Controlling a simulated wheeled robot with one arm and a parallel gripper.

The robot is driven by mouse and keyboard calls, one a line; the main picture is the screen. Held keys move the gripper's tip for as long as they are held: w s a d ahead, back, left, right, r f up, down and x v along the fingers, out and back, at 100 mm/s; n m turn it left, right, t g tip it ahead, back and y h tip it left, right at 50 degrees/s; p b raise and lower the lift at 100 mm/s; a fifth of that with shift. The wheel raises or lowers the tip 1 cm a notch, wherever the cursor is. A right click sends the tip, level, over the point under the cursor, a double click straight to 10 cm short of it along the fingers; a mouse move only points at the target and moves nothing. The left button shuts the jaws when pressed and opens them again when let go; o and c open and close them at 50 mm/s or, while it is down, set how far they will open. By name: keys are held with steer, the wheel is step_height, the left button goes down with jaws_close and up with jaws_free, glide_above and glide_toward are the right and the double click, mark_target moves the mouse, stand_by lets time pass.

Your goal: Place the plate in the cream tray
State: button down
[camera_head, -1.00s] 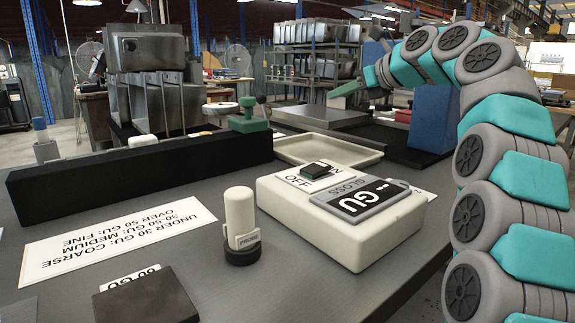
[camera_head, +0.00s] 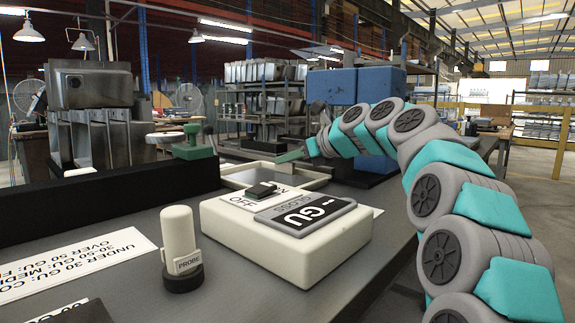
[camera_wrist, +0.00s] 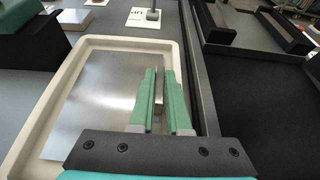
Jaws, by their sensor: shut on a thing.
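The plate (camera_wrist: 95,95), a flat brushed-metal sheet, lies over the inside of the cream tray (camera_wrist: 28,128) in the wrist view. Its outline falls within the tray's rim. My gripper (camera_wrist: 160,72) has green fingers, shut on a narrow grey upright part at the plate's right side. In the head view my gripper (camera_head: 290,156) is low at the right side of the cream tray (camera_head: 312,184), with the plate (camera_head: 258,176) showing grey inside the rim. I cannot tell whether the plate touches the tray floor.
A cream gloss meter box (camera_head: 290,250) stands in front of the tray. A white probe (camera_head: 179,235) stands left of it. A long black block (camera_head: 110,205) lies at left. A dark rail (camera_wrist: 198,75) runs close along the tray's right side.

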steer(key=shift+f, duration=0.25)
steer(key=c, duration=0.9)
jaws_free()
steer(key=shift+f, duration=0.1)
steer(key=shift+s+d+r, duration=0.15)
steer(key=shift+r, duration=0.1)
steer(key=p+v, duration=0.1)
steer(key=v, duration=1)
steer(key=shift+s+d+p, duration=0.15)
steer(key=shift+d+p, duration=0.05)
steer(key=shift+p, duration=0.1)
steer(key=shift+s+d, duration=0.1)
